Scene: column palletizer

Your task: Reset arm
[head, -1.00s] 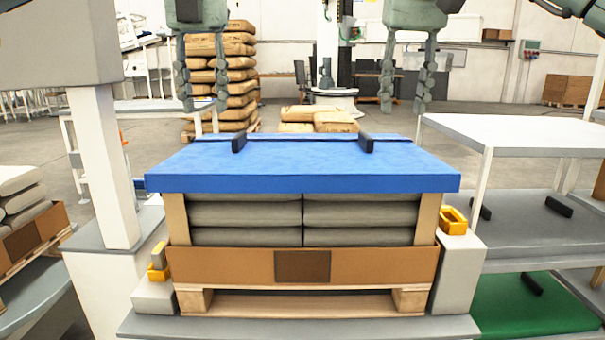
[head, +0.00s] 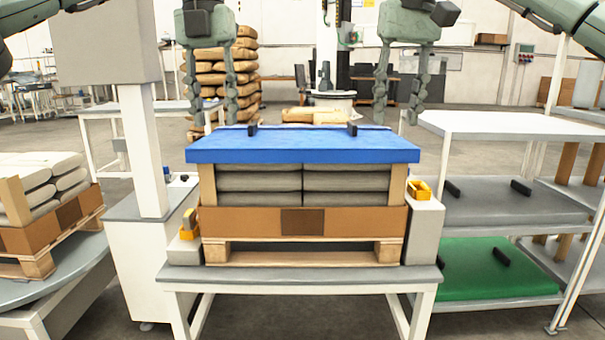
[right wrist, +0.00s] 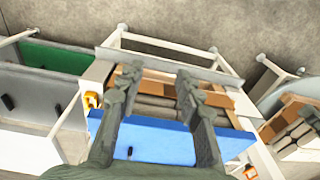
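My left gripper (head: 209,112) hangs in the upper left of the head view, fingers pointing down and spread apart, with nothing between them. My right gripper (head: 396,112) hangs in the upper right, also with its fingers apart and empty. Both appear above and beyond the blue lid (head: 300,150), which lies flat over a pallet box of stacked grey sacks (head: 260,182). Two black handles stand on the lid. In the right wrist view the right gripper's fingers (right wrist: 153,88) are spread, with the blue lid (right wrist: 150,143) and the sacks seen below them.
The pallet box stands on a grey table (head: 300,274). A shelf rack (head: 500,205) with a green lower level is on the right. A white post (head: 147,160) and another loaded pallet (head: 50,220) are on the left. Brown sacks are stacked behind.

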